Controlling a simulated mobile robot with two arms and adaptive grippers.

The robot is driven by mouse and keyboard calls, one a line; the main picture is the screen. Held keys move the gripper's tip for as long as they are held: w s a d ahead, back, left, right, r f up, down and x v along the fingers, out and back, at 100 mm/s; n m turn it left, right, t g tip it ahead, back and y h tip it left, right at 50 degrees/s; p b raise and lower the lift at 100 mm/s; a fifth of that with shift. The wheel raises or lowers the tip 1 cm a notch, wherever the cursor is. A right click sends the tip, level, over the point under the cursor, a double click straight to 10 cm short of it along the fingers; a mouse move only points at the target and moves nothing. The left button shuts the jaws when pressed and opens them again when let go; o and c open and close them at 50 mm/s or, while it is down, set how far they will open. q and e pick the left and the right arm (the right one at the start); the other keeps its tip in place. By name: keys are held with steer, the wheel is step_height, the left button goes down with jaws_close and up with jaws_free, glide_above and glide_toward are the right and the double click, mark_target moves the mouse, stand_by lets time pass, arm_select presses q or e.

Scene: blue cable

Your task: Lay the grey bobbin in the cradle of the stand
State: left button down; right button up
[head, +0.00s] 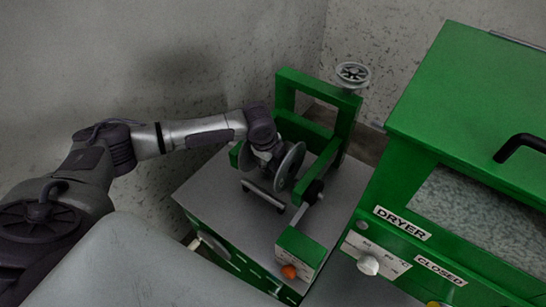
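The grey bobbin (291,167) is on the grey-topped green machine, with one round flange facing right. My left gripper (265,157) reaches down onto the bobbin from above and left, at its middle beside that flange. The fingertips are hidden by the bobbin and the hand, so I cannot tell whether they grip it. A small stand with light bars and dark feet (262,195) is just below and in front of the bobbin. I cannot tell whether the bobbin rests in its cradle or is held above it. My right gripper is not in view.
A green upright frame (345,115) with a grey handwheel (353,73) rises behind the bobbin. The green dryer (455,110) stands to the right. Bare grey top (215,185) lies left of the stand.

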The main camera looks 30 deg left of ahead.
arm_select(q)
step_height(320, 180, down, 4)
steer(key=shift+w+r+b, duration=0.1)
steer(key=shift+b, duration=0.75)
stand_by(0.4)
steer(key=shift+p, duration=0.4)
steer(key=shift+f+b, duration=0.3)
steer(key=shift+f, duration=0.35)
stand_by(0.5)
steer(key=shift+c, duration=1.2)
jaws_free()
steer(key=shift+o, duration=0.3)
